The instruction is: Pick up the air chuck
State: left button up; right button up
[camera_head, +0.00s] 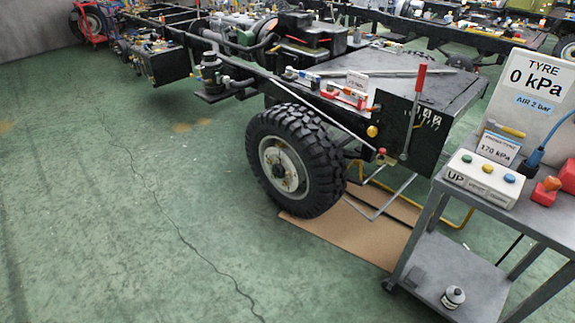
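A blue fitting with a dark blue hose or cable (534,160) is on the grey cart at the right edge. It may be the air chuck, but its shape is too small to be sure. Red blocks, one with an orange top (545,192), sit beside it and are partly cut off by the frame edge. A display board (530,90) behind reads "TYRE 0 kPa" and "AIR 2 bar". A black tyre on a pale wheel (295,160) is mounted on the chassis. Neither of my grippers is in view.
The cart (440,215) carries a button box (482,178) marked UP and a card (497,148) reading 170 kPa. A small bottle (453,297) stands on its lower shelf. Cardboard (365,238) lies under the wheel. The green floor at left is clear.

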aim_at(537, 156)
jog(key=i+z, duration=0.1)
jog(key=z, duration=0.3)
jog(key=i+z, duration=0.15)
jog(key=z, duration=0.25)
